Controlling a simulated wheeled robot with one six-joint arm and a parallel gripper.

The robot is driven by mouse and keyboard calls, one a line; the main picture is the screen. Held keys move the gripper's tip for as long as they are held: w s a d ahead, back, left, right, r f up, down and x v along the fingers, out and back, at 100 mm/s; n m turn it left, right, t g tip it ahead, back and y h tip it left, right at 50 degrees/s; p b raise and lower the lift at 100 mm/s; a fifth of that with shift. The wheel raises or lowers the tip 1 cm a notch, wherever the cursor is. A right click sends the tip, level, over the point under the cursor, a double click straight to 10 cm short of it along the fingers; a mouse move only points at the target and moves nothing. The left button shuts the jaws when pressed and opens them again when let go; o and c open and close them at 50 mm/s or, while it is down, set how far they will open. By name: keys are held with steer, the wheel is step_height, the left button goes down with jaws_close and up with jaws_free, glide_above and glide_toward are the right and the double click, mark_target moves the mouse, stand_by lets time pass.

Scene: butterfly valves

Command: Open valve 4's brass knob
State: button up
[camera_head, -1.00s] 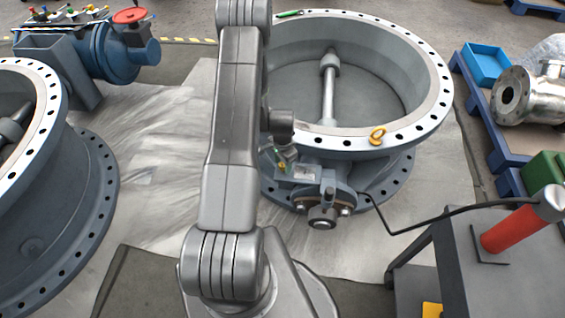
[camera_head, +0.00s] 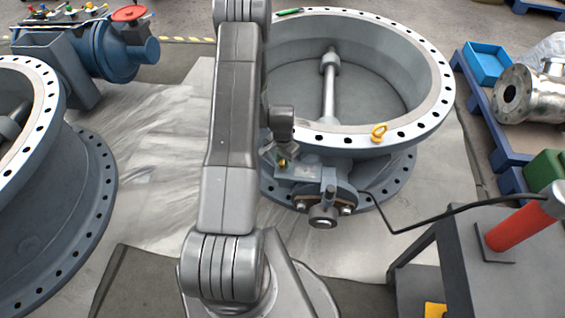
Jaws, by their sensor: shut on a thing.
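A large butterfly valve (camera_head: 420,128) stands in the middle of the camera view, its disc open to the top. A small actuator block (camera_head: 300,176) with a round shaft end sits on its near side. A small brass knob (camera_head: 284,163) shows at the left of this block. My gripper (camera_head: 277,158) comes down at the knob, partly hidden by my own arm, and is shut on the knob as far as I can see. I cannot read any valve number.
A second large valve (camera_head: 85,200) stands at the left, with a blue unit (camera_head: 118,55) behind it. A dark cart (camera_head: 500,262) with a red cylinder (camera_head: 518,232) and a black hose are at the right. Pallets with a blue bin (camera_head: 487,64) and a metal fitting (camera_head: 525,95) lie beyond.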

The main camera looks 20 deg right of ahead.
steer(key=n+b, duration=0.2)
steer(key=n, duration=0.1)
steer(key=shift+f+n, duration=0.15)
steer(key=shift+n, duration=0.15)
steer(key=n+b, duration=0.1)
steer(key=n, duration=0.2)
steer(key=shift+n+b, duration=0.3)
steer(key=shift+b, duration=0.1)
steer(key=n+b, duration=0.1)
steer(key=n, duration=0.2)
steer(key=shift+n, duration=0.3)
steer(key=shift+n+b, duration=0.6)
steer(key=shift+n, duration=1.2)
steer(key=o, duration=1)
